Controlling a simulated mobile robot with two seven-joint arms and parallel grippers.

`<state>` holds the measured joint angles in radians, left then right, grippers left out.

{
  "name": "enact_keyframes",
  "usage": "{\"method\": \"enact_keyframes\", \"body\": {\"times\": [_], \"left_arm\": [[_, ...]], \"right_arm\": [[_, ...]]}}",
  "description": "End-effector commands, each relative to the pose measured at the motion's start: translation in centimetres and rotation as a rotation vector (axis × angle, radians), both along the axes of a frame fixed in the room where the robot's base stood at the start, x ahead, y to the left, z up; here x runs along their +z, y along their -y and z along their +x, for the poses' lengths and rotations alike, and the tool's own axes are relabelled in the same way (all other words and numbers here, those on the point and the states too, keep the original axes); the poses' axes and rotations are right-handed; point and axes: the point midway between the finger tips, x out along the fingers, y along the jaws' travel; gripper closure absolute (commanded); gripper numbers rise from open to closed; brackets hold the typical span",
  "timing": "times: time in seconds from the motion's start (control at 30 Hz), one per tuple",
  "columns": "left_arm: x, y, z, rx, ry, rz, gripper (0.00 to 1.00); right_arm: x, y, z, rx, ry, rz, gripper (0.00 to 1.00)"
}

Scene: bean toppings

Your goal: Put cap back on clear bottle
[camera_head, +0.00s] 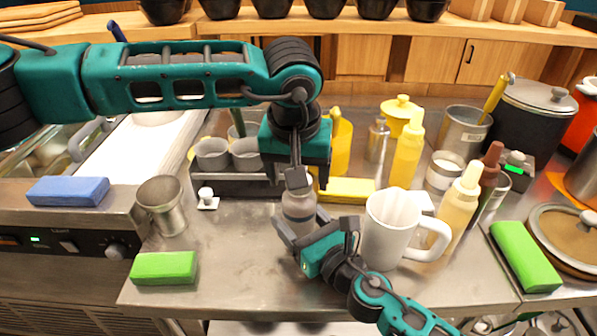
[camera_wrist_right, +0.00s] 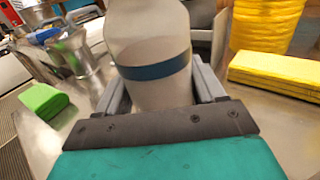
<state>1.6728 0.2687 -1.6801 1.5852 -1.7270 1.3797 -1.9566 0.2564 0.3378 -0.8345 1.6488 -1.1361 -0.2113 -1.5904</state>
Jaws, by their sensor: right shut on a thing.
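The clear bottle (camera_head: 298,212) stands upright on the steel counter, greyish with a blue band in the right wrist view (camera_wrist_right: 152,75). My right gripper (camera_head: 300,232) is shut on its body, one finger on each side in the wrist view. My left gripper (camera_head: 297,182) points down directly above the bottle's top. Its fingers overlap in the head view, so their opening and anything between them cannot be told. The bottle's mouth is hidden behind them. A small white knobbed piece (camera_head: 207,196) lies on the counter to the left; I cannot tell whether it is the cap.
A white mug (camera_head: 390,228) stands close right of my right gripper. A metal cup (camera_head: 164,206) and green sponge (camera_head: 164,267) are at left. Behind are a dark rack of grey cups (camera_head: 235,184) and a yellow sponge (camera_head: 347,190). Sauce bottles (camera_head: 458,212) stand at right. The front-left counter has free room.

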Motion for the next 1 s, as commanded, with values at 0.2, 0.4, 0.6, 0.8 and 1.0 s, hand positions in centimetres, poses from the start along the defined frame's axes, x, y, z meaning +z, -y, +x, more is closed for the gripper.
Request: {"method": "enact_keyframes", "body": {"times": [0.2, 0.4, 0.6, 0.8, 1.0], "left_arm": [[1.9, -0.1, -0.5, 0.000, 0.002, -0.001, 0.26], [6.1, -0.3, -1.6, 0.000, 0.004, -0.003, 0.26], [9.7, -0.4, -2.7, 0.000, 0.003, -0.001, 0.26], [11.4, -0.5, -3.2, 0.000, 0.001, 0.000, 0.26], [11.6, -0.5, -3.2, 0.000, 0.000, -0.001, 0.26]], "right_arm": [[-0.1, 0.1, 0.0, -0.002, 0.000, -0.001, 1.00], [-0.1, 0.1, 0.0, -0.002, 0.000, -0.001, 1.00], [-0.1, 0.1, 0.0, -0.002, 0.000, -0.001, 1.00], [-0.1, 0.1, 0.0, -0.002, 0.000, -0.001, 1.00], [0.0, 0.1, 0.0, -0.002, 0.000, -0.001, 1.00]]}}
